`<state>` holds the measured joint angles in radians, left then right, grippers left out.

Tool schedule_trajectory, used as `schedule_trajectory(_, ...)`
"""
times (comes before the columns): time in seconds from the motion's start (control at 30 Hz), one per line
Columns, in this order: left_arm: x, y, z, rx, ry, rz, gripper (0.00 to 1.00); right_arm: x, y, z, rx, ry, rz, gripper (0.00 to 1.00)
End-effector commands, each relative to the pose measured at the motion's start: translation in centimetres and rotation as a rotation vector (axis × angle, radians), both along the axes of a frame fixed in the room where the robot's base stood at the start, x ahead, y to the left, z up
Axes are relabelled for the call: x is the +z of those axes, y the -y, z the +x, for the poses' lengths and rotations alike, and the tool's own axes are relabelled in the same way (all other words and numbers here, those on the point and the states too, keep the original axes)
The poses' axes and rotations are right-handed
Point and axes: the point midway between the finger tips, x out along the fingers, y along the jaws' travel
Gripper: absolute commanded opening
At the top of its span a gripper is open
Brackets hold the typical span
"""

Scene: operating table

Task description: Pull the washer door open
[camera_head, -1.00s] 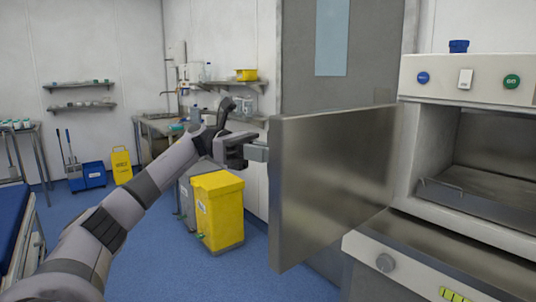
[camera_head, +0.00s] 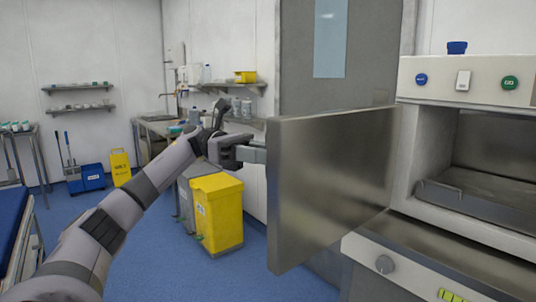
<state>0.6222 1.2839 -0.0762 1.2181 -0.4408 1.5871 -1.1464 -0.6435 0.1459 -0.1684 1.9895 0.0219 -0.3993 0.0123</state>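The washer (camera_head: 430,232) stands at the right, with a pale control panel above its open chamber (camera_head: 480,185). Its grey metal door (camera_head: 330,185) is swung wide open and stands out from the machine toward the left. My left arm comes in from the lower left. My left gripper (camera_head: 250,153) is at the door's left edge, and its fingers reach to or behind that edge. The door hides the fingertips, so their opening and any grip on a handle are not visible. My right gripper is not in view.
A yellow bin (camera_head: 217,212) and a grey bin stand on the floor behind my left arm. A yellow floor sign (camera_head: 120,166) and blue buckets (camera_head: 88,177) are farther back. A blue-topped bed (camera_head: 12,225) is at the far left. Blue floor between is clear.

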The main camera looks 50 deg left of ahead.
Motion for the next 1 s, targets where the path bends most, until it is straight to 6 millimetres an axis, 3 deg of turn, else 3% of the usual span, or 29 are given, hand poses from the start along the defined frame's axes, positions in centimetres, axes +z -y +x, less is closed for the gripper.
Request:
schedule_trajectory(0.4, 0.2, -4.8, -1.6, 0.003, 0.005, -0.003, 0.31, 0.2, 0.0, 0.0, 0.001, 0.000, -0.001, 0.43)
schedule_trajectory(1.0, 0.1, -5.6, -1.9, 0.001, 0.003, -0.001, 0.31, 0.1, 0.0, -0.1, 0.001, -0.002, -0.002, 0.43)
